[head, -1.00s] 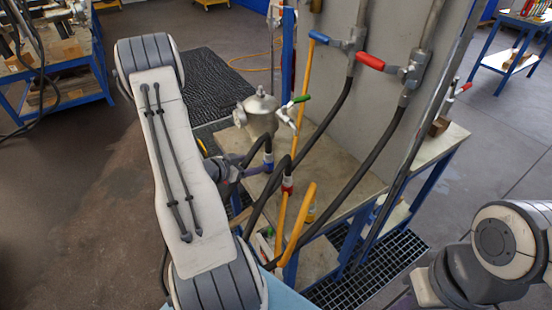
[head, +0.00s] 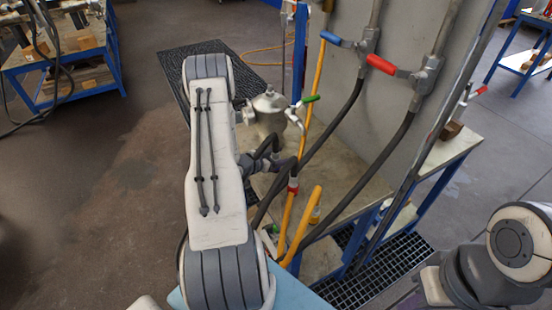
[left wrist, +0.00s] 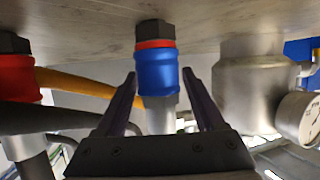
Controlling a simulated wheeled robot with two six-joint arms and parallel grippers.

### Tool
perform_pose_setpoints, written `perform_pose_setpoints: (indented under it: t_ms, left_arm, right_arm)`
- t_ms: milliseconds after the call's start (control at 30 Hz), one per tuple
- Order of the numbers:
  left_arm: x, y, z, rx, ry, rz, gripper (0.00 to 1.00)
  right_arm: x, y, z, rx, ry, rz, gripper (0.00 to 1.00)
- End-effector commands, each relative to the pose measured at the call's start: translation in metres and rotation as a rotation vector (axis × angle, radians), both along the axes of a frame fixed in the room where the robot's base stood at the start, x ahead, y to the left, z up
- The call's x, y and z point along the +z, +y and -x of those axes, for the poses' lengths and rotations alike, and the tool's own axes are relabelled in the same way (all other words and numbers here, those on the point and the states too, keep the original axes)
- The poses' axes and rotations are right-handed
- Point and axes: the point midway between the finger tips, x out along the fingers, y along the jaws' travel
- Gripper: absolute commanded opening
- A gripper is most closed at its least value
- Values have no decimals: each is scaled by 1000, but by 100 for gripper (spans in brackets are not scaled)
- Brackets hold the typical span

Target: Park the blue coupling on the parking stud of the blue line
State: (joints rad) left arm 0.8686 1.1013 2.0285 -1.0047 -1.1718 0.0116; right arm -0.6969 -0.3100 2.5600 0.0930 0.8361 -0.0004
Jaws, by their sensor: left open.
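The blue coupling (left wrist: 156,72) shows in the left wrist view, under a thin red ring and a dark hex nut (left wrist: 154,34) against the pale board; that picture seems upside down. A grey sleeve (left wrist: 160,116) continues from its other end. My left gripper (left wrist: 159,76) is open, with one finger on each side of the coupling; whether they touch it is unclear. In the head view the left gripper (head: 262,163) is dark and partly hidden by my arm, and the blue band cannot be made out.
A red coupling (left wrist: 18,78) on a similar nut stands beside it; it also shows in the head view (head: 293,184). A metal vessel (left wrist: 246,85) with a gauge (left wrist: 300,117) is close on the other side.

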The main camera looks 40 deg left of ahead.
Motion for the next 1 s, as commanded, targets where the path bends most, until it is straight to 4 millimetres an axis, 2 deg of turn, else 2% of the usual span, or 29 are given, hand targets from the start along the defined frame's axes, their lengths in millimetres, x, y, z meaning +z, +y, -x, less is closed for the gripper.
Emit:
perform_pose_setpoints:
  t_ms: [200, 267, 300, 400, 767, 1000]
  left_arm:
    - [-1, 0, -1, 1, 0, 0, 70]
    - [-1, 0, -1, 1, 0, 0, 47]
    - [-1, 0, -1, 1, 0, 0, 32]
    - [0, 0, -1, 1, 0, 0, 0]
    - [2, 0, -1, 0, -2, -2, 0]
    - [22, 1, -1, 1, -3, -3, 0]
  right_arm:
    - [0, 0, 0, 0, 0, 0, 0]
    - [0, 0, 0, 0, 0, 0, 0]
    - [0, 0, 0, 0, 0, 0, 0]
    - [0, 0, 0, 0, 0, 0, 0]
    - [-1, 0, 0, 0, 0, 0, 0]
    - [-4, 0, 0, 0, 0, 0, 0]
